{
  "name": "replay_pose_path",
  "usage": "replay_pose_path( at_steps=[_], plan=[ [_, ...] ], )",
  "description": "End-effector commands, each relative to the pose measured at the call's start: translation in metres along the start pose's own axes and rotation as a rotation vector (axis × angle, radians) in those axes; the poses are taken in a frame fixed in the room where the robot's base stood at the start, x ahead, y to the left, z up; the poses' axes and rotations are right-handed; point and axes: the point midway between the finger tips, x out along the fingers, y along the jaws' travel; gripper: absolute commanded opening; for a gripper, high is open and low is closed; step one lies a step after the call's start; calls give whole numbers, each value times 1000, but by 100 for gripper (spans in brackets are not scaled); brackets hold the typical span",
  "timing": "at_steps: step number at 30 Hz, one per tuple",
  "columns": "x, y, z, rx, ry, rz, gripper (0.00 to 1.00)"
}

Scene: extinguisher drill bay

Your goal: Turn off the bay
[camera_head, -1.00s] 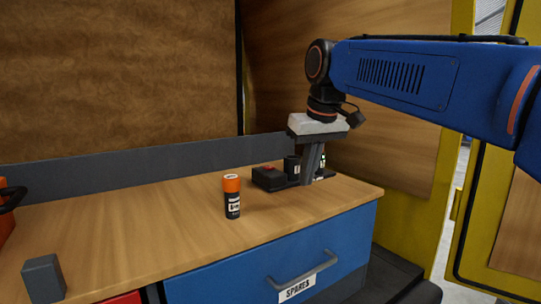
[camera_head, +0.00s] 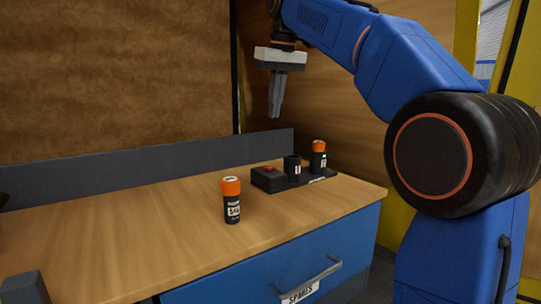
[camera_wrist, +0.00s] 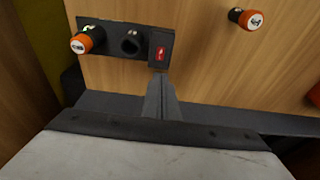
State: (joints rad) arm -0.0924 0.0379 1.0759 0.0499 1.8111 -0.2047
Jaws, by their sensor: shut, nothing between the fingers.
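The black bay (camera_head: 298,183) sits at the right end of the bench. It has a red switch (camera_head: 269,169), an empty-looking dark socket (camera_head: 292,167) and an orange-capped battery (camera_head: 318,157) upright at its right end. The wrist view shows the switch (camera_wrist: 161,53), socket (camera_wrist: 130,42) and battery (camera_wrist: 88,38) with a small green mark beside its cap. I cannot tell the switch's position. A second orange-capped battery (camera_head: 232,200) stands loose on the bench, left of the bay. My gripper (camera_head: 275,116) is shut and empty, pointing down, above the bay and clear of it.
The wooden bench top (camera_head: 130,225) is mostly clear. A grey backstop (camera_head: 120,178) runs along its back edge. A dark block (camera_head: 25,289) stands at the front left. A blue drawer (camera_head: 290,262) with a handle is below the bay.

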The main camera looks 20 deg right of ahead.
Motion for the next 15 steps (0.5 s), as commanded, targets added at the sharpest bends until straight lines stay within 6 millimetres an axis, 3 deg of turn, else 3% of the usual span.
replay_pose_path(
  at_steps=[10,15],
  plan=[
    [1,0,0,0,0,0,0],
    [14,0,0,0,-2,0,0]
  ],
)
